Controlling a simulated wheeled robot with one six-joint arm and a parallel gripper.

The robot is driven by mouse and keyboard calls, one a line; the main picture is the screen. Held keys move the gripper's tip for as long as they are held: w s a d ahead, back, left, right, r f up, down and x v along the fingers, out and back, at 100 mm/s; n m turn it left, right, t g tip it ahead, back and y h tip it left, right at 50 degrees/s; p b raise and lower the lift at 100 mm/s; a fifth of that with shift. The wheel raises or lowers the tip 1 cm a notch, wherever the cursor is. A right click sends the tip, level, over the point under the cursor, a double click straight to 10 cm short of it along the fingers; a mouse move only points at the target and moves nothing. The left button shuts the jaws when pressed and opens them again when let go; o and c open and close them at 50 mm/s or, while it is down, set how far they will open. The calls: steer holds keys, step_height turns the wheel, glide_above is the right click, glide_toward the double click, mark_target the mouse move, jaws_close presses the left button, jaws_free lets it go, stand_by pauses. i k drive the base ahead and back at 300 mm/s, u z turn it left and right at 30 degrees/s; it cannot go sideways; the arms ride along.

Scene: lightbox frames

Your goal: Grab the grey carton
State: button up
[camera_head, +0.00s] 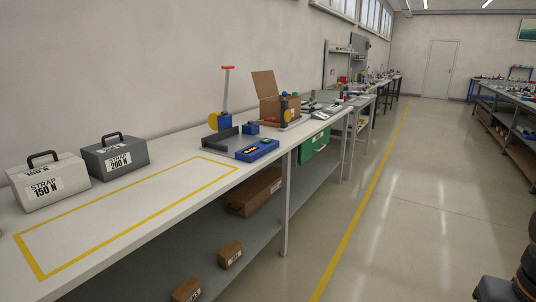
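A dark grey carton (115,157) with a black handle on top stands upright on the white workbench (172,207) at the left. Its label reads "STRAP 200 N". A lighter, off-white carton (46,182) with a black handle and a "STRAP 150 N" label stands to its left, close beside it. The whole front of the grey carton shows. My gripper is not in view.
A yellow-taped rectangle (38,270) on the bench in front of the cartons is empty. A blue-and-grey device (240,147) and an open cardboard box (270,109) stand farther along. Brown boxes (230,254) lie on the shelf below. The floor aisle (400,215) is clear.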

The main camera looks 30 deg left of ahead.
mark_target(106, 161)
steer(key=u, duration=0.45)
steer(key=i, duration=1.05)
steer(key=u, duration=0.8)
